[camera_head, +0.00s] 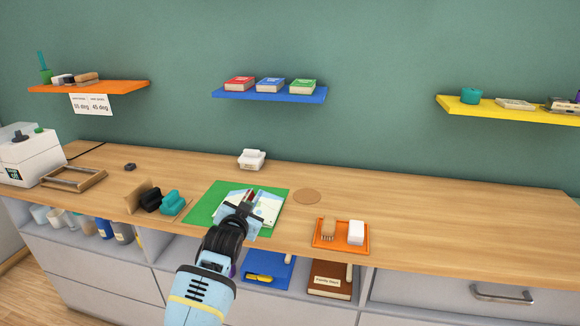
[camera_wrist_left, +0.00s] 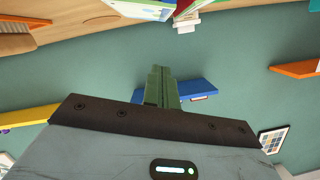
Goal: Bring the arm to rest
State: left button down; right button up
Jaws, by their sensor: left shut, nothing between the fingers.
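My left arm comes in from the bottom of the head view, with a light blue forearm and a black wrist. Its gripper (camera_head: 249,197) is over the green mat (camera_head: 204,205) and the open book or printed sheets (camera_head: 268,207) on it, partly covering them. I cannot tell how high above them it is. In the left wrist view the two greenish fingers (camera_wrist_left: 161,72) are together, shut and empty. My right gripper is in neither view.
An orange tray (camera_head: 343,248) with a brush and white block stands right of the mat. Dark and teal objects (camera_head: 172,203) stand left. Wall shelves hang above. The counter's right side is clear.

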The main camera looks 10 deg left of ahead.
pick_arm(q)
jog(key=s+d+f+g+h, duration=0.1)
jog(key=s+f+g, duration=0.2)
jog(key=s+f, duration=1.8)
jog(key=s+d+f+n+g+h, duration=0.1)
jog(key=s+f, duration=0.2)
jog(key=s, duration=1.1)
jog(key=s+d+f+g, duration=0.2)
jog(key=s+f, duration=0.2)
jog(key=s, duration=1.1)
jog(key=shift+n+h, duration=0.4)
